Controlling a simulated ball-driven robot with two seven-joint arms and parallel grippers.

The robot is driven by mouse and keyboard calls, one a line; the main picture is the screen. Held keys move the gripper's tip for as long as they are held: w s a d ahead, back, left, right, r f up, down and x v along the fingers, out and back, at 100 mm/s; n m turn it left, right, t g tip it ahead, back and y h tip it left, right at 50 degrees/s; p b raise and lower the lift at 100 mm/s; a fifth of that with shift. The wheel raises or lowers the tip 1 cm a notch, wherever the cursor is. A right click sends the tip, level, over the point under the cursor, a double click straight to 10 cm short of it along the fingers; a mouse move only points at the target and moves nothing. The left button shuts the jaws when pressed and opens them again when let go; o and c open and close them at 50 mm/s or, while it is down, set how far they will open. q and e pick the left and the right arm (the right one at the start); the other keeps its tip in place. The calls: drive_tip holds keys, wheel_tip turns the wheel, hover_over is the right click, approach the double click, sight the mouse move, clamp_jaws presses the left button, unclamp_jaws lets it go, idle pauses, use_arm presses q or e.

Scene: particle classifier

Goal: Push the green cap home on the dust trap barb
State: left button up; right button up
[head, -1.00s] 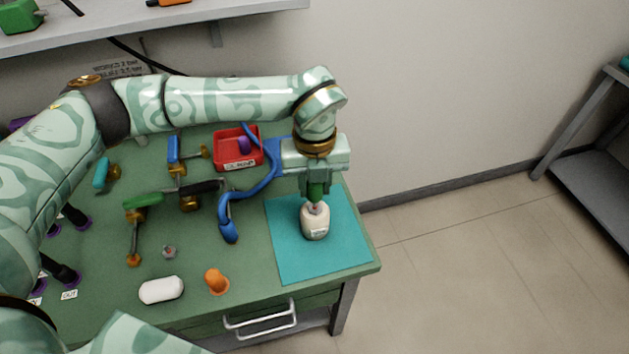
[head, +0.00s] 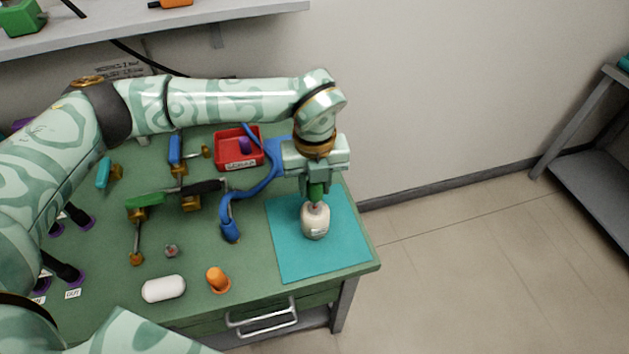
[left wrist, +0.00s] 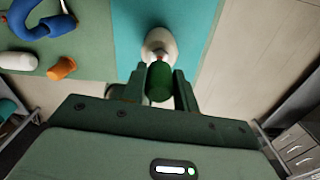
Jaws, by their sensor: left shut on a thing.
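The dust trap (head: 315,223) is a small cream-white bottle-like body standing on the teal mat (head: 350,245). It also shows in the left wrist view (left wrist: 159,42). My left gripper (head: 317,191) is directly above it, pointing down, shut on the green cap (left wrist: 160,82). The cap is at the top of the dust trap, over its barb. The barb is mostly hidden, so I cannot tell how far the cap sits on it. My right gripper is not in view.
A red tray (head: 238,160) holding a purple piece, a blue hose (head: 232,212), several valve fittings, an orange plug (head: 218,280) and a white capsule (head: 163,289) lie on the green bench left of the mat. The mat around the trap is clear.

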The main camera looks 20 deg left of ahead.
sight(315, 194)
use_arm(q)
drive_tip(key=shift+f+b, duration=0.6)
drive_tip(key=shift+f, duration=1.2)
drive_tip(key=o, duration=1)
drive_tip(key=shift+r, duration=0.15)
wheel_tip(315, 194, up, 16)
drive_tip(key=p, duration=0.3)
